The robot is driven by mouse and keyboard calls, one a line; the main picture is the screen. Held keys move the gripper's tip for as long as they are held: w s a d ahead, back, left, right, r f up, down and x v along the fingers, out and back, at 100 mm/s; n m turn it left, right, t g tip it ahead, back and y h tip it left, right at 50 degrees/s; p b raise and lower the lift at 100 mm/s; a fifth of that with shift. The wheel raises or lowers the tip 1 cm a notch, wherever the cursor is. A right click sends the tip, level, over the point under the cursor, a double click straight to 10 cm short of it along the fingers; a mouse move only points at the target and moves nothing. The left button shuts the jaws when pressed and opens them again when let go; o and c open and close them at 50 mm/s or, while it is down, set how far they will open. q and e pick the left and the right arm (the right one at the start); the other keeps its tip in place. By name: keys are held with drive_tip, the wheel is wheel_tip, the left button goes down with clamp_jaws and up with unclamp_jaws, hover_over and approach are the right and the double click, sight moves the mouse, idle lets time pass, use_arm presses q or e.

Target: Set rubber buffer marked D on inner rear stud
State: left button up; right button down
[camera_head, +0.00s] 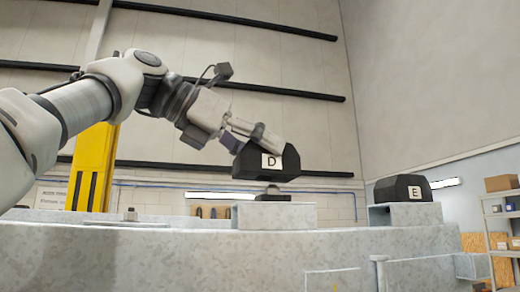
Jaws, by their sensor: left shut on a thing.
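The black rubber buffer marked D (285,158) is a faceted block with a white label, held slightly tilted in the air. My left gripper (256,142) is shut on it from the upper left. Below the buffer is a raised galvanized pedestal (275,216) on the trailer frame (200,255). A small dark piece with a short upright stub (272,190) shows on top of the pedestal, just under the buffer; a narrow gap seems to separate them. I cannot tell for sure whether the stub is the inner rear stud. My right gripper is out of view.
A black buffer marked E (402,188) sits on another galvanized pedestal (392,214) to the right. A yellow post (94,165) stands behind my left arm. Shelves (502,225) stand at far right.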

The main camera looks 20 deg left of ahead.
use_arm(q)
drive_tip(key=shift+s+f+b, duration=0.25)
drive_tip(key=shift+s+b, duration=0.15)
drive_tip(key=shift+b, duration=0.05)
drive_tip(key=shift+w+r+p, duration=0.25)
drive_tip(key=shift+r+p, duration=0.15)
drive_tip(key=shift+p, duration=0.1)
drive_tip(key=shift+s, duration=0.15)
drive_tip(key=shift+w+d+p, duration=0.1)
drive_tip(key=shift+w+p, duration=0.8)
drive_tip(key=shift+w, duration=0.6)
drive_tip(key=shift+f, duration=0.15)
